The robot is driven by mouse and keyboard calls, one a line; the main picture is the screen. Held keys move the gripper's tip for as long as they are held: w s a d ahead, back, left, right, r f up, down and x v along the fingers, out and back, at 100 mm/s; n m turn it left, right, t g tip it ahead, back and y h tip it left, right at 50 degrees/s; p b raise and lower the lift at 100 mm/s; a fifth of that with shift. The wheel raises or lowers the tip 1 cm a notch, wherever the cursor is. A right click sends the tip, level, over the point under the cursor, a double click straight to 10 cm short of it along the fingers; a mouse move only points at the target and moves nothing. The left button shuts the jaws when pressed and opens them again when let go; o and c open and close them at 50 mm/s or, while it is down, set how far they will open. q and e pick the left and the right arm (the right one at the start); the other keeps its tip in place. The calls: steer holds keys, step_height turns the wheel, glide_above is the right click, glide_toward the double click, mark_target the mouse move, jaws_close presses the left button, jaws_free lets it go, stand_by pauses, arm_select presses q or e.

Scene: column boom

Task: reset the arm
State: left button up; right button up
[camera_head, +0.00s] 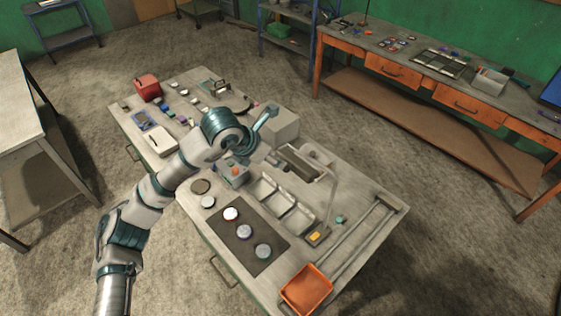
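My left arm (150,190) comes in from the lower left and reaches over the middle of the grey-topped workbench (345,240). Its joints are teal and its links are silver. It bends at a large teal joint above the bench. My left gripper (268,112) appears at the far end of the arm, small and in front of a grey box (281,125). I cannot make out its fingers clearly, nor whether it touches anything. I see nothing clearly held in it. My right arm and gripper are not in view.
The bench holds a red box (147,88), white trays (280,203), a dark mat (243,236) with round pieces, an orange tray (306,289) and a raised panel (304,163) near the arm. An orange workbench (395,72) stands right, a grey table (20,105) left. Open floor lies between.

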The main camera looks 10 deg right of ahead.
arm_select(q)
steer(key=v, duration=0.2)
steer(key=shift+a+r, duration=0.15)
steer(key=shift+r, duration=0.1)
